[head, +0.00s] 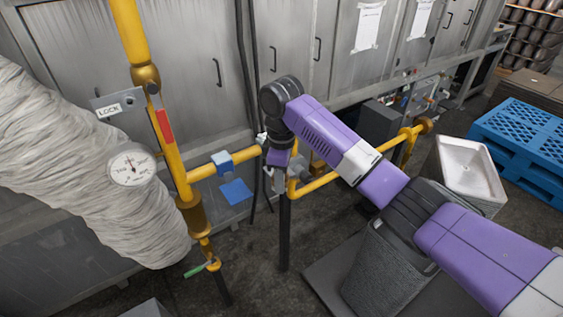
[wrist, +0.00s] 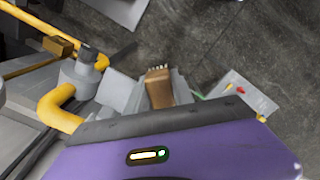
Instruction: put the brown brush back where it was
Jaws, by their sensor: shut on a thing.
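The brown brush (wrist: 159,92) shows in the wrist view, with its pale bristles at the far end. My gripper (wrist: 155,78) is shut on it, with grey fingers on either side of the brush. In the head view my gripper (head: 272,172) is beside the yellow pipes, below the dark wrist joint, and is small and partly hidden. I cannot make out the brush in the head view. The place where the brush was is not clear in either view.
Yellow pipes (head: 225,166) and a grey valve body (wrist: 82,72) are close to my gripper. A metal cabinet wall (head: 200,70) stands behind. A round gauge (head: 132,168) hangs at left. A grey bin (head: 385,270) and blue pallets (head: 520,135) stand at right.

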